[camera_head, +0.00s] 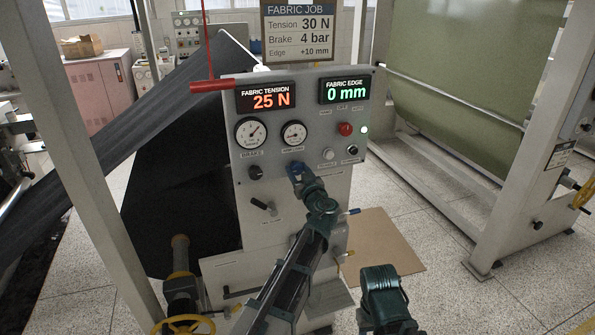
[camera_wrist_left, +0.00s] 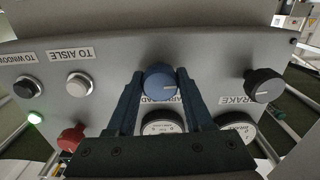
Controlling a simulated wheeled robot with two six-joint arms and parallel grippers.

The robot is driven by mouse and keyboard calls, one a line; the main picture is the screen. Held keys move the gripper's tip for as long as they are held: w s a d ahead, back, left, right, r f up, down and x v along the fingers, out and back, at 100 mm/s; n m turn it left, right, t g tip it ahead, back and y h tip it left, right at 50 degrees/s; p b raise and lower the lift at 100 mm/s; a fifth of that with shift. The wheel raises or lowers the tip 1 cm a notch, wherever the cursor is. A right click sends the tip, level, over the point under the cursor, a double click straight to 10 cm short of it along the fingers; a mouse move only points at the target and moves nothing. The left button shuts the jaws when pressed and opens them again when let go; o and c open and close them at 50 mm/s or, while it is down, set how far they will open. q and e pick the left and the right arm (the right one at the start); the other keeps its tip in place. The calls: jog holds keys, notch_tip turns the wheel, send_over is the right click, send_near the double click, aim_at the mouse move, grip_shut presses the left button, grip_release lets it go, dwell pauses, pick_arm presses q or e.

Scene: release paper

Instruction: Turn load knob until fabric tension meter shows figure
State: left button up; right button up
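The blue load knob (camera_wrist_left: 160,84) sits on the grey panel (camera_wrist_left: 110,58), its label partly covered by the fingers. My left gripper (camera_wrist_left: 160,78) has one finger on each side of this knob and appears closed on it. In the head view, my left gripper (camera_head: 298,172) reaches the panel front below the small gauge and hides most of the knob. The fabric tension meter (camera_head: 266,97) reads 25 N in red. The job card (camera_head: 300,30) shows Tension 30 N, Brake 4 bar, Edge +10 mm. My right arm shows at bottom centre; its gripper is not visible.
The fabric edge display (camera_head: 345,90) reads 0 mm. A black brake knob (camera_wrist_left: 264,86) and a red button (camera_wrist_left: 71,138) flank the load knob. Two gauges stand near it. A red bar (camera_head: 213,86) hangs at the panel's upper left. A cardboard sheet (camera_head: 380,248) lies on the floor.

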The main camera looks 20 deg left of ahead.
pick_arm(q)
grip_shut()
jog(key=shift+m, duration=1.1)
jog(key=o, duration=0.7)
grip_release()
jog(key=v, duration=1.3)
jog(key=shift+s+d, duration=0.25)
jog(key=shift+s, duration=0.1)
